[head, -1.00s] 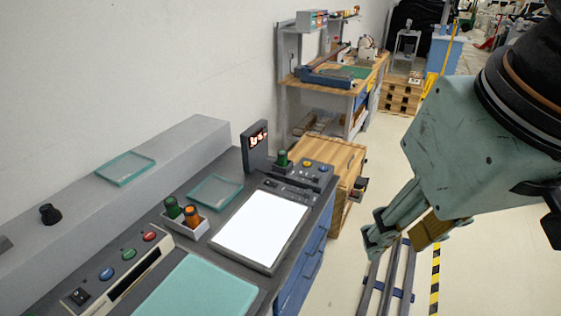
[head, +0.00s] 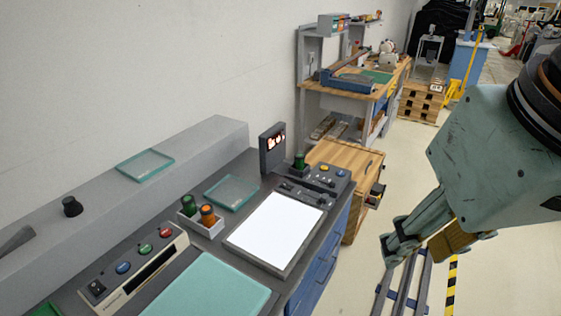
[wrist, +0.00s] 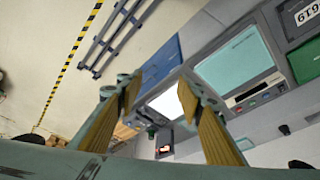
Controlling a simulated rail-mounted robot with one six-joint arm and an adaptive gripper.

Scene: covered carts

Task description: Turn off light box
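The light box (head: 275,228) is a flat panel glowing bright white in a dark frame on the grey bench. It also glows in the wrist view (wrist: 167,104), partly hidden by a finger. Behind it is a dark control unit (head: 318,186) with small knobs and yellow and blue buttons. My gripper (head: 422,245) is to the right of the bench over the aisle, apart from the light box. In the wrist view its two tan-padded fingers (wrist: 158,92) are spread, with nothing between them.
A switch box (head: 135,265) with a black rocker and blue, green and red buttons stands at front left, beside a teal mat (head: 205,290). A tray (head: 203,222) of green and orange bottles and a digital display (head: 272,148) stand nearby.

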